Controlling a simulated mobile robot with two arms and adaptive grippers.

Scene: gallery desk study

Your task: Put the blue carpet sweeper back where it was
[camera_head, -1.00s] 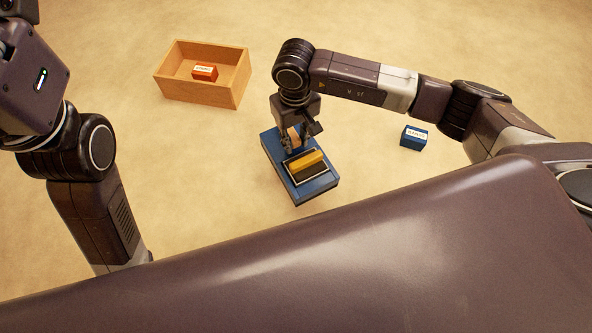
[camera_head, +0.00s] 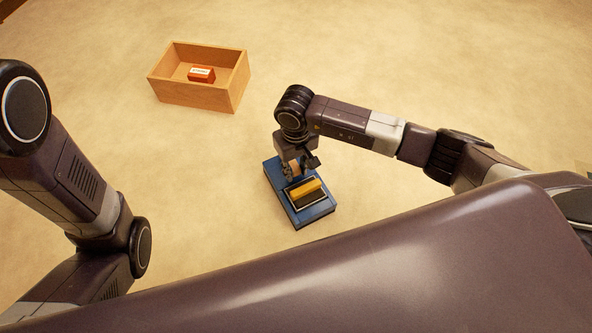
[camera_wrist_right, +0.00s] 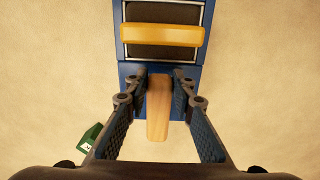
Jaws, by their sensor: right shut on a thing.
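The blue carpet sweeper (camera_head: 317,211) has a dark roller, a yellow bar across it and a wooden handle. It is in the middle of the head view, and its front part shows at the top of the right wrist view (camera_wrist_right: 207,48). My right gripper (camera_head: 294,171) is shut on the wooden handle (camera_wrist_right: 159,112), with a finger on each side of it. I cannot tell whether the sweeper touches the surface below or hangs just above it. My left arm shows at the left of the head view, but its gripper is out of view.
An open wooden box (camera_head: 193,95) stands at the upper left with a small orange labelled block (camera_head: 201,74) inside. A small green block (camera_wrist_right: 91,136) shows at the lower left of the right wrist view. The pale surface between the wooden box and the sweeper is clear.

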